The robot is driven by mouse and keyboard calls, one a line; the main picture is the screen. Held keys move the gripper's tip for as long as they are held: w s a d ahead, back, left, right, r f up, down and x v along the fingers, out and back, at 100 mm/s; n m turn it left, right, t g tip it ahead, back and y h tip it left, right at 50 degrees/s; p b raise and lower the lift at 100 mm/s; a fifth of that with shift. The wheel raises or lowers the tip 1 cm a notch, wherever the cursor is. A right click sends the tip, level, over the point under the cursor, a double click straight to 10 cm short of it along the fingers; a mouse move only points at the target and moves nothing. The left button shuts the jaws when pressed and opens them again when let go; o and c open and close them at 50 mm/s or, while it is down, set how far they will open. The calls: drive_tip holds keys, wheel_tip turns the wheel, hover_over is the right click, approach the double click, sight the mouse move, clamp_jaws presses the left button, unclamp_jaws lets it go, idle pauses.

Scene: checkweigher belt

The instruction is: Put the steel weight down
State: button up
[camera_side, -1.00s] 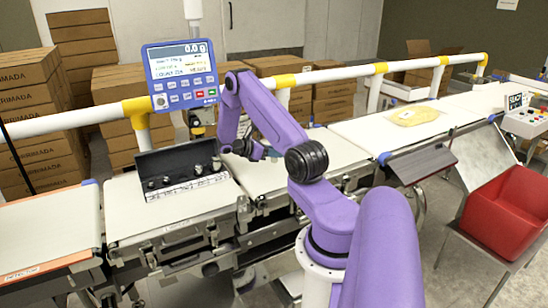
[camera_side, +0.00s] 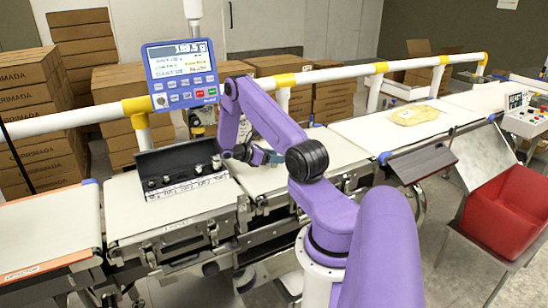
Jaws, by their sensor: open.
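My gripper (camera_side: 271,157) is low over the white weighing belt (camera_side: 290,177), just right of the weight case, with its jaws open. I cannot make out a steel weight at the fingertips; the gripper and arm hide that spot. The dark open case (camera_side: 166,160) stands on the belt to the left and holds several small steel weights (camera_side: 197,169). The blue display (camera_side: 181,75) above the belt shows a reading in grams well above zero, its digits hard to read exactly.
A white guard rail (camera_side: 340,72) with yellow joints runs behind the belts. A tan packet (camera_side: 416,115) lies on the belt to the right. A red bin (camera_side: 507,210) stands at the front right. Brown cartons (camera_side: 335,98) are stacked behind the rail.

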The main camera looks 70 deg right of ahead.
drive_tip(key=shift+w+r, duration=0.1)
drive_tip(key=shift+r, duration=0.1)
drive_tip(key=v, duration=1.2)
drive_tip(key=shift+w+a, duration=0.1)
drive_tip(key=shift+a, duration=0.05)
drive_tip(key=w+a+r+n+t+y, duration=0.1)
drive_tip(key=a+r+t, duration=0.3)
drive_tip(key=a, duration=0.9)
drive_tip(key=w+a+r+t+y, duration=0.15)
drive_tip(key=a+r+t, duration=0.25)
drive_tip(key=a, duration=1)
drive_tip(key=s+a+r+n+t+y, duration=0.1)
drive_tip(key=s+a+r+y, duration=0.1)
drive_tip(key=s+a, duration=0.6)
drive_tip(key=s+a+r+n+t+y, duration=0.1)
drive_tip(key=s+a+y, duration=0.4)
drive_tip(key=s, duration=0.8)
drive_tip(key=a+r, duration=0.1)
drive_tip(key=a, duration=0.2)
